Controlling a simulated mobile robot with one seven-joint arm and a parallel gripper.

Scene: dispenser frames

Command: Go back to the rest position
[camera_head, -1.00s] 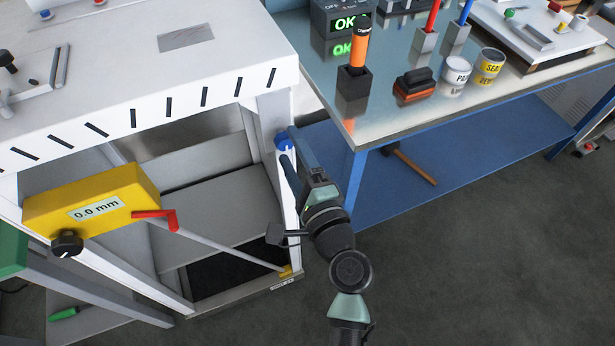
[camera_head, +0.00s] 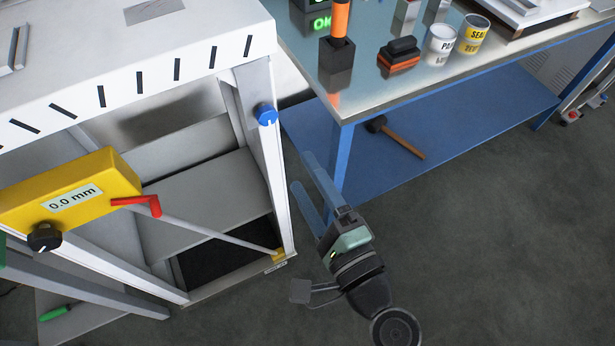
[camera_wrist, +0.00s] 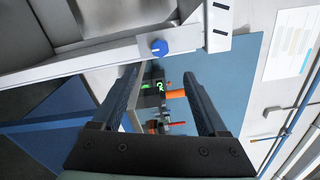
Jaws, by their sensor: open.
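My gripper (camera_head: 312,190) is open and empty in the head view, in the gap between the white dispenser frame (camera_head: 262,150) on the left and the blue workbench (camera_head: 340,165) on the right. Its two fingers point up and away, clear of both. In the wrist view, my gripper (camera_wrist: 165,85) shows its two long fingers spread apart with nothing held between them. A blue knob (camera_head: 266,114) sits on the frame's upright, left of the fingers. The knob also shows in the wrist view (camera_wrist: 159,47), above and between the fingers.
A yellow gauge (camera_head: 70,190) reading 0.0 mm, with a red lever (camera_head: 137,203), is on the frame's front. A hammer (camera_head: 400,140) lies on the workbench's lower shelf. Two cans, one yellow (camera_head: 472,35), stand on top. The grey floor (camera_head: 500,250) at lower right is clear.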

